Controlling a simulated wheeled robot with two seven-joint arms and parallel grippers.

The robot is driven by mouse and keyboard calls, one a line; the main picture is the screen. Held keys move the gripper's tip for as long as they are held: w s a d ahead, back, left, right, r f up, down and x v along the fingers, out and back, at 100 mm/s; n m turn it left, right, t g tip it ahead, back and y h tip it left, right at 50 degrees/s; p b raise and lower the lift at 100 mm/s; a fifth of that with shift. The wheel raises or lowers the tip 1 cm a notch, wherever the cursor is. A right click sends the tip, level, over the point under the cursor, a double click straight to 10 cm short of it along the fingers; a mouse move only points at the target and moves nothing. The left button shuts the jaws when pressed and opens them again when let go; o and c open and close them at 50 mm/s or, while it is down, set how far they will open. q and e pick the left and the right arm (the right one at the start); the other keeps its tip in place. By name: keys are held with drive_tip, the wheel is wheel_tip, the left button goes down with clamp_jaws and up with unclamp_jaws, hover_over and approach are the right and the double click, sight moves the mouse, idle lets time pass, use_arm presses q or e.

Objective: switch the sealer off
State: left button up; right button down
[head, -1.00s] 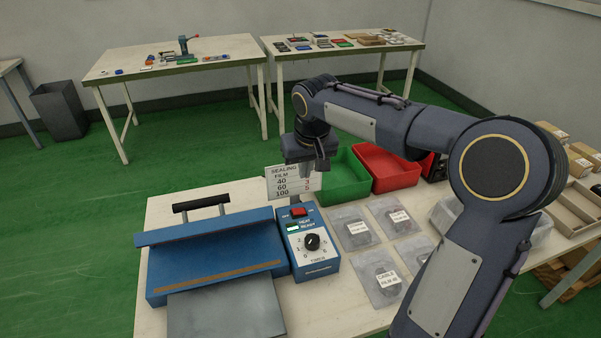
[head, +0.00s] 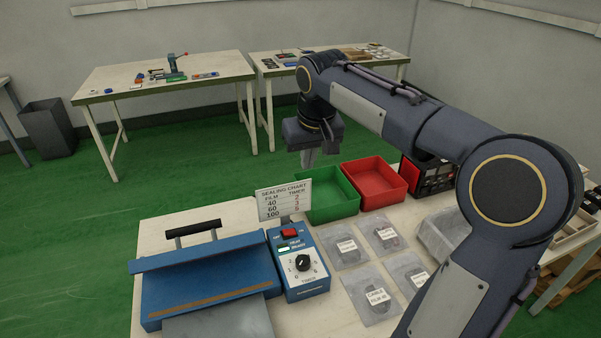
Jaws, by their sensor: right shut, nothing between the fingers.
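The blue sealer (head: 205,272) lies on the table with its black handle (head: 194,229) at the back. Its blue control box (head: 298,266) stands at its right side. The box carries a red switch (head: 290,234), a light marked heat ready (head: 284,249) and a black timer knob (head: 303,262). The red switch is too small to read its position surely. My right gripper (head: 307,158) is shut and empty, pointing down in the air behind and above the box, apart from it. My left gripper is out of view.
A sealing chart (head: 284,201) stands behind the control box. A green bin (head: 331,196) and a red bin (head: 374,183) are at the back of the table. Several film bags (head: 372,297) lie right of the box. My right arm covers the table's right part.

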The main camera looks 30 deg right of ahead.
drive_tip(key=shift+d+v, duration=0.15)
drive_tip(key=shift+v, duration=0.65)
drive_tip(key=shift+d+v, duration=0.15)
drive_tip(key=shift+v, duration=0.6)
